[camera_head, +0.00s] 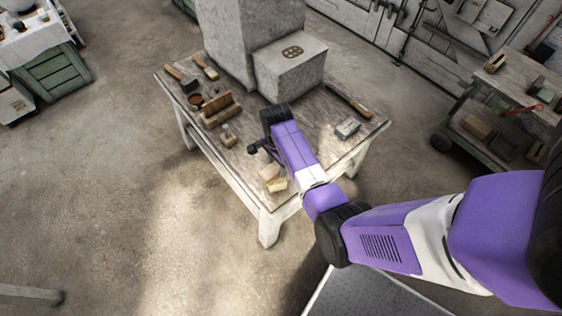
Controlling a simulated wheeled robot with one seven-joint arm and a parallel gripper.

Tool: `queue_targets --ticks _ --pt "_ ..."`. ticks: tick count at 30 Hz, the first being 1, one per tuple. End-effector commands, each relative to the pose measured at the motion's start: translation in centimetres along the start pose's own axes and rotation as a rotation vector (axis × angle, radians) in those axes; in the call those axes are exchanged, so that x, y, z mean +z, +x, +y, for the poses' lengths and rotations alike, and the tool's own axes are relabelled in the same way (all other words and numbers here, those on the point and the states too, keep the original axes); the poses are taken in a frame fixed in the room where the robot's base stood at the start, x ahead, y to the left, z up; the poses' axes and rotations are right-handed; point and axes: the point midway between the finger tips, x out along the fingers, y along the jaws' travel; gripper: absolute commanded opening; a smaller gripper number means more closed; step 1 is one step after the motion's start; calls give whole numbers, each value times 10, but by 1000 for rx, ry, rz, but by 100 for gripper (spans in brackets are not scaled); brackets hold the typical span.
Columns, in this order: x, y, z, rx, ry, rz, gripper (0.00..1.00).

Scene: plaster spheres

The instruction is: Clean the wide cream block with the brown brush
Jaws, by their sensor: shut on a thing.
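My gripper (260,149) is black and sits low over the near part of the wooden table. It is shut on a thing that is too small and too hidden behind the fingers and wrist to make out. Two cream blocks lie near the table's front corner, just below my gripper in the picture: one cream block (269,172) and a smaller yellowish cream block (278,185) beside it. Which one is wider is hard to tell. A small brown knobbed tool (228,136) stands left of my gripper. I cannot tell whether it is a brush.
The table (199,137) also bears a wooden holder (221,109), a reddish-brown bowl (195,99), brushes (206,68) at the back left, a grey tin (347,128) and a long-handled tool (350,101) at right. Large grey plaster blocks (284,77) fill the back. A cart (497,127) stands at right.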

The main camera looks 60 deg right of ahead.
Motion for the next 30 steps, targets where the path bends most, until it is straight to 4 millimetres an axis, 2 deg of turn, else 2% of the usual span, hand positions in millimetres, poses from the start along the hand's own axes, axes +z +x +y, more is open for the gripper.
queue_targets --ticks 16,23,30 --pt "23 0 0 -1 1 0 13" --pt "22 1 0 -1 2 0 13" --pt "10 0 0 -1 4 0 13"
